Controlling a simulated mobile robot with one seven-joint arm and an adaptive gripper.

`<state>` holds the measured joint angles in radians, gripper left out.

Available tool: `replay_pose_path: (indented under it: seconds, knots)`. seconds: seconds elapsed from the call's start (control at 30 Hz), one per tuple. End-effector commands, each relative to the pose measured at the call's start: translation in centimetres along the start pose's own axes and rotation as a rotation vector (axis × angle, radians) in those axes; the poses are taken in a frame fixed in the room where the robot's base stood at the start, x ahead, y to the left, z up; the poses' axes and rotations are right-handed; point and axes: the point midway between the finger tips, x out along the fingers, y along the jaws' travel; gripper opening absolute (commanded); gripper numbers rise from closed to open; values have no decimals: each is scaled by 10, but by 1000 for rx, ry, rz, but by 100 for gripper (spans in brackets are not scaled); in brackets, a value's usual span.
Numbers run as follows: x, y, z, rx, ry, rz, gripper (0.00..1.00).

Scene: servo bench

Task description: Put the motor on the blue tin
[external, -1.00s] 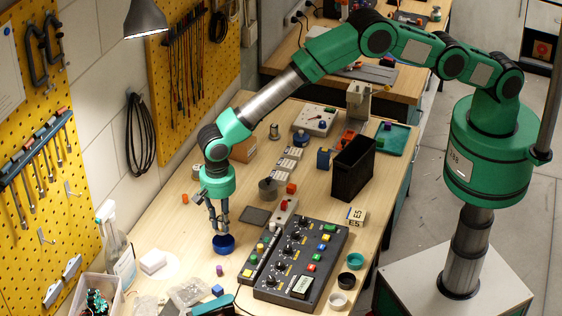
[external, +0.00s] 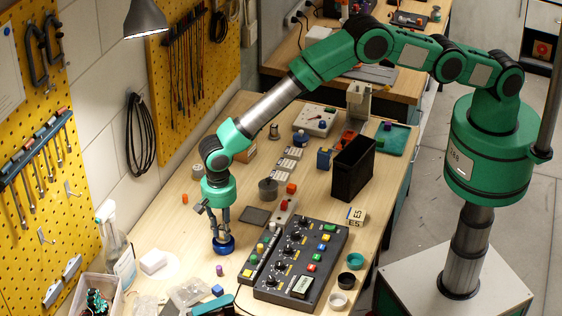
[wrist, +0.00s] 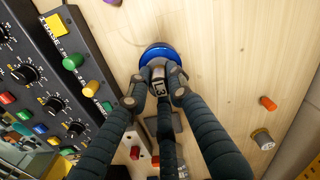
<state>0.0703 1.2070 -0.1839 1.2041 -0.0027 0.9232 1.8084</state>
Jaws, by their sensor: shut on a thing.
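My gripper (external: 222,236) points straight down over the blue tin (external: 223,248), left of the long dark control panel. In the wrist view its fingers (wrist: 160,84) are closed around a small grey cylinder marked L3, which looks like the motor (wrist: 158,72). The round blue tin (wrist: 155,52) shows just beyond the motor's end. The motor is at or just over the tin's top; I cannot tell whether they touch. In the external view the fingers mostly hide the motor.
The dark control panel (external: 300,262) with knobs and coloured buttons stands close on the right. A tall black bin (external: 352,168) stands farther back. Bare wood lies behind and left of the tin.

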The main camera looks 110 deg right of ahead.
Motion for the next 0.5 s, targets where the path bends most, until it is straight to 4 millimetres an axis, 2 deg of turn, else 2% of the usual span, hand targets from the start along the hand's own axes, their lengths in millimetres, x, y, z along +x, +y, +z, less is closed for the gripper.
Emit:
replay_pose_path:
  seconds: [0.2,0.23,0.3,0.5]
  knots:
    - [4,0,0,0,0,0,0]
    - [3,0,0,0,0,0,26]
    - [3,0,0,0,0,0,39]
    - [3,0,0,0,0,0,39]
